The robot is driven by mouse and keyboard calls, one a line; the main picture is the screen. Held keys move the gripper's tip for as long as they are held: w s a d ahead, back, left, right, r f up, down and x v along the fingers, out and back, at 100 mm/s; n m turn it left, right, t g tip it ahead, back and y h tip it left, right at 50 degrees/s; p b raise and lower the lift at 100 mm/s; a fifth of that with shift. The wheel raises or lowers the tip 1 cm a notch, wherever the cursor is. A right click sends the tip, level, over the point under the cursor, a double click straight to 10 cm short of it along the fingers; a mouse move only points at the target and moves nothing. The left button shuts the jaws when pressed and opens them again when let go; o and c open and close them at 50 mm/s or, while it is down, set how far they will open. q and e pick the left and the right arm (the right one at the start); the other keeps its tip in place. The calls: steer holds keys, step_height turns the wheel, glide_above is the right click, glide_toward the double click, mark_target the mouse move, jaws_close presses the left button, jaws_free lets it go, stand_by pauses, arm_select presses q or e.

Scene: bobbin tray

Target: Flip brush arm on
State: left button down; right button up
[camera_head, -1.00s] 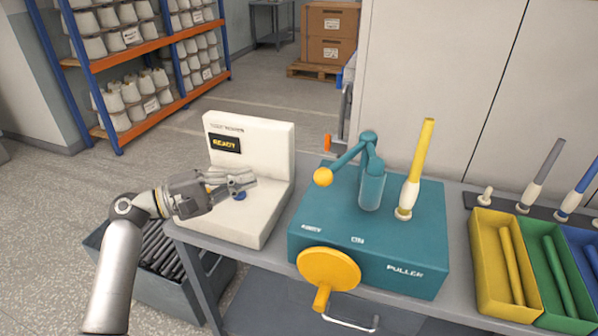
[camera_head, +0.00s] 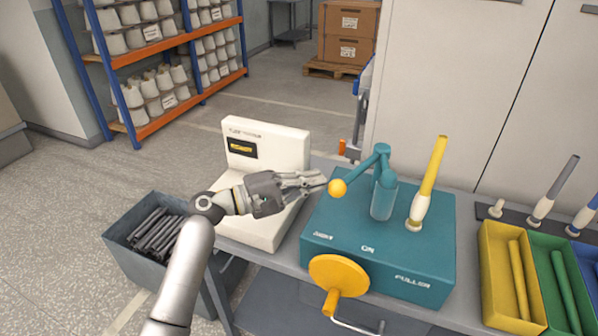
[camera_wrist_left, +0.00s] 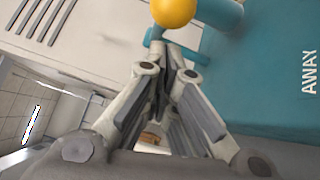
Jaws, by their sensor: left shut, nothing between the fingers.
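The teal brush arm (camera_head: 361,172) reaches left from the post on the teal puller box (camera_head: 335,222), with a yellow ball knob (camera_head: 338,188) at its end. My left gripper (camera_head: 322,184) is shut and empty, its fingertips just left of the knob; I cannot tell whether they touch it. In the left wrist view the knob (camera_wrist_left: 174,10) shows at the top, beyond the shut fingers (camera_wrist_left: 168,65). The word AWAY is on the box at the right of that view. A yellow bobbin (camera_head: 428,185) stands upright on the box, right of the post. My right gripper is not in view.
A white tester (camera_head: 268,143) stands on the bench behind my left gripper. A yellow hand crank (camera_head: 338,275) sticks out at the box front. Yellow (camera_head: 497,282) and green bins are at right. A grey bin (camera_head: 122,240) of dark rods is on the floor at left.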

mark_target(333, 194)
arm_select(q)
steer(key=shift+s+d, duration=0.25)
stand_by(0.3)
steer(key=s+d+n+t+y+p, duration=0.1)
steer(key=p, duration=0.1)
steer(key=s+d+n+t+y+p, duration=0.1)
steer(key=t+p, duration=0.1)
steer(key=s+d+n+t+y+p, duration=0.1)
steer(key=s+p, duration=0.1)
steer(key=shift+d+r+t, duration=0.3)
steer(key=shift+d+r, duration=0.05)
steer(key=shift+d, duration=0.05)
steer(key=s+d+n+t+y+p, duration=0.1)
steer(key=s+d+p, duration=0.1)
steer(key=d, duration=0.3)
steer(key=shift+s+d+f+p, duration=0.15)
steer(key=shift+s+f+p, duration=0.2)
steer(key=shift+s, duration=0.15)
steer(key=shift+s+d, duration=0.1)
